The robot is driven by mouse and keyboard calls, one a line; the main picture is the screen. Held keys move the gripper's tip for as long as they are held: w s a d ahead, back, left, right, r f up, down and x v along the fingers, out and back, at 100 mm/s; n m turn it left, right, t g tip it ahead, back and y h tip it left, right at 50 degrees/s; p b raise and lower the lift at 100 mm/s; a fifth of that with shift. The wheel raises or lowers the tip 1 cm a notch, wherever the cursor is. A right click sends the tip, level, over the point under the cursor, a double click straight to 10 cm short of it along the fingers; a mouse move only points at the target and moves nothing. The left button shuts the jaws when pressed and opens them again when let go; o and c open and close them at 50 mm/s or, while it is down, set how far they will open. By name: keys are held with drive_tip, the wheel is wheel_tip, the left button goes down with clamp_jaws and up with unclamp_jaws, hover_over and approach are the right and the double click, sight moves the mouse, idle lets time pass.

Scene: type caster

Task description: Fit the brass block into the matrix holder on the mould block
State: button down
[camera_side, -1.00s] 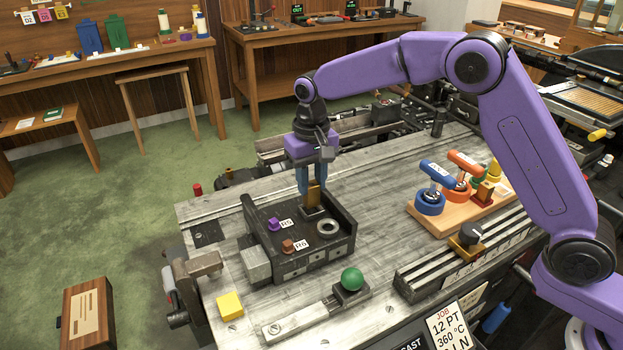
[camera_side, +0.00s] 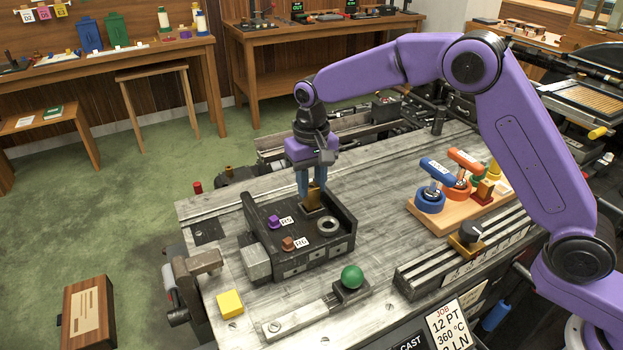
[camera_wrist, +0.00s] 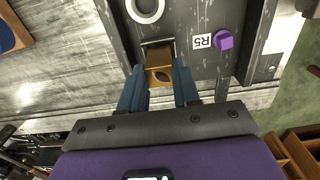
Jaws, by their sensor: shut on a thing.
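The brass block (camera_side: 315,195) is between the blue fingers of my gripper (camera_side: 309,184). It is upright, at the square holder (camera_side: 312,211) in the dark mould block (camera_side: 343,239). In the wrist view, the brass block (camera_wrist: 158,66) sits between the fingertips of my gripper (camera_wrist: 158,80), with the rim of the holder (camera_wrist: 157,43) just beyond it. My gripper is shut on the brass block. The block's lower end is hidden, so I cannot tell how deep it sits in the holder.
On the mould block are a purple knob (camera_side: 273,221) by label R5, a brown knob (camera_side: 288,243) by label R6, and a light ring (camera_side: 327,226). A green ball knob (camera_side: 352,277) stands in front. A wooden stand (camera_side: 446,229) with coloured handles is to the right.

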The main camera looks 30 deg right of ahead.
sight(312, 187)
drive_tip(key=shift+f, duration=0.7)
drive_tip(key=c, duration=0.7)
unclamp_jaws()
drive_tip(key=shift+c, duration=0.2)
wheel_tip(312, 187, up, 17)
drive_tip(key=shift+r, duration=0.15)
